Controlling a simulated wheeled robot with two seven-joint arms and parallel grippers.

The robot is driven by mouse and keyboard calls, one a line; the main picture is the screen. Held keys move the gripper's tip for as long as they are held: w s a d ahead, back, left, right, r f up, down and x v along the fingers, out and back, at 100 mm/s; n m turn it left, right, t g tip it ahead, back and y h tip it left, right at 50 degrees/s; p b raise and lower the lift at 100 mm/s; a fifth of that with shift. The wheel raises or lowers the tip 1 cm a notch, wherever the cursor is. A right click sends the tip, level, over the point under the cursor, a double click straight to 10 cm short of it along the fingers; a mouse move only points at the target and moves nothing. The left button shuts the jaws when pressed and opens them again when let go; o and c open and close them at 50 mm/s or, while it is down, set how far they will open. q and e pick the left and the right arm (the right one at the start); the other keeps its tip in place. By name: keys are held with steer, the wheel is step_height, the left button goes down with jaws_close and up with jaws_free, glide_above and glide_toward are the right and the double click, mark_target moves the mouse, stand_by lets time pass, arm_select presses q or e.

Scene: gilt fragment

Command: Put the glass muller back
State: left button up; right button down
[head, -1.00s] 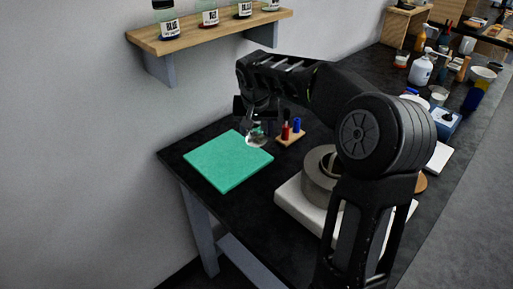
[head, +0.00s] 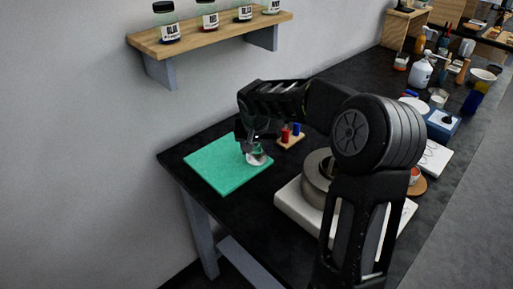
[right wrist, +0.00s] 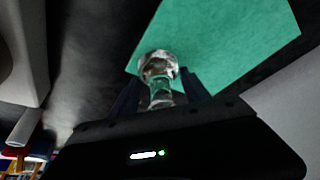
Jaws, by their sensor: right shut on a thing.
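The glass muller (head: 257,159) is clear, with a round base, and shows just below my right gripper at the right edge of the green mat in the head view. My right gripper (head: 254,141) is shut on it. In the right wrist view the muller (right wrist: 158,68) stands between the two fingers, in front of the green mat (right wrist: 215,45). The green mat (head: 222,168) lies flat on the dark table. Whether the muller touches the mat is unclear. My left gripper is not in view.
A small wooden stand (head: 290,140) with red and blue pieces is right of the muller. A white slab (head: 294,207) with a grey round vessel (head: 316,178) is nearer. A wall shelf (head: 215,34) holds several jars. Bottles and cups crowd the table's far right.

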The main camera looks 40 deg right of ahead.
steer(key=shift+f, duration=0.15)
steer(key=c, duration=0.5)
jaws_free()
steer(key=shift+r, duration=0.3)
steer(key=v, duration=1.1)
steer(key=shift+s+a+r+b, duration=0.15)
steer(key=shift+a+r+b, duration=0.05)
steer(key=shift+r+b, duration=0.15)
